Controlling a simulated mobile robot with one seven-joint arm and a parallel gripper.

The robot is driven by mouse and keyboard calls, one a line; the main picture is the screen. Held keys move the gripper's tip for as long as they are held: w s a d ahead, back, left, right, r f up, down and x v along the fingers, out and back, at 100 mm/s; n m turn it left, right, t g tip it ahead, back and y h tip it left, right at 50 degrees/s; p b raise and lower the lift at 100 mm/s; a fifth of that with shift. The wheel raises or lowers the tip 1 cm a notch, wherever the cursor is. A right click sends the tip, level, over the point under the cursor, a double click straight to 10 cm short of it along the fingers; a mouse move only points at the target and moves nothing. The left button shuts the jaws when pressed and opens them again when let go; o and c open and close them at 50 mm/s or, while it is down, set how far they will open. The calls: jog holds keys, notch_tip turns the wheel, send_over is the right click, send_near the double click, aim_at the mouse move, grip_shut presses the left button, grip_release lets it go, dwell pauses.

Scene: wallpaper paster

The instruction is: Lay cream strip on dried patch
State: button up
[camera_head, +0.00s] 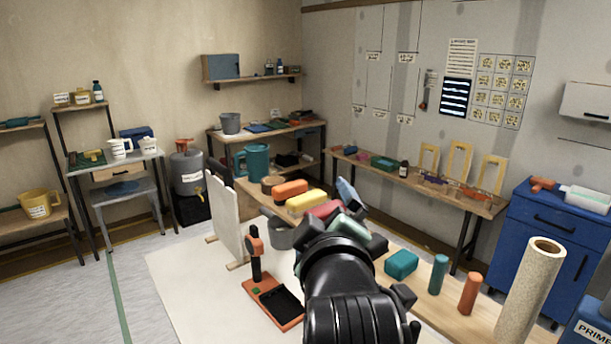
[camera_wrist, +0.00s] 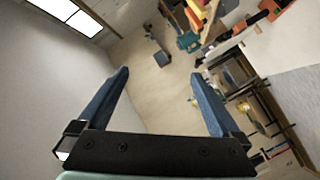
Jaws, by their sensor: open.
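My gripper (camera_wrist: 160,76) is open, with two blue fingers spread and nothing between them in the wrist view. In the head view my gripper (camera_head: 347,197) is above the worktable and partly hidden by my black wrist. I cannot pick out a loose cream strip with certainty. A cream, speckled roll (camera_head: 528,292) stands upright at the table's right end, apart from my gripper. The grey back wall (camera_head: 440,45) has darker vertical bands and small labels. I cannot tell which area is the dried patch.
The worktable (camera_head: 180,270) holds an orange-handled tool (camera_head: 255,250) in an orange tray (camera_head: 273,302), a teal block (camera_head: 401,264) and two upright cylinders. A white board (camera_head: 229,222) stands at its left. A blue cabinet (camera_head: 548,240) is at right. The table's front left is clear.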

jog(key=s+a+r+m+t, duration=0.1)
jog(key=s+r+m+t, duration=0.4)
jog(key=s+r, duration=0.4)
jog(key=s+a+r+m+t, duration=0.1)
jog(key=s+r+m+t, duration=0.5)
jog(key=r, duration=0.9)
jog(key=s, duration=0.3)
jog(key=shift+s+a+r+h, duration=0.2)
jog(key=shift+s+r+h, duration=0.05)
jog(key=shift+r+h, duration=0.1)
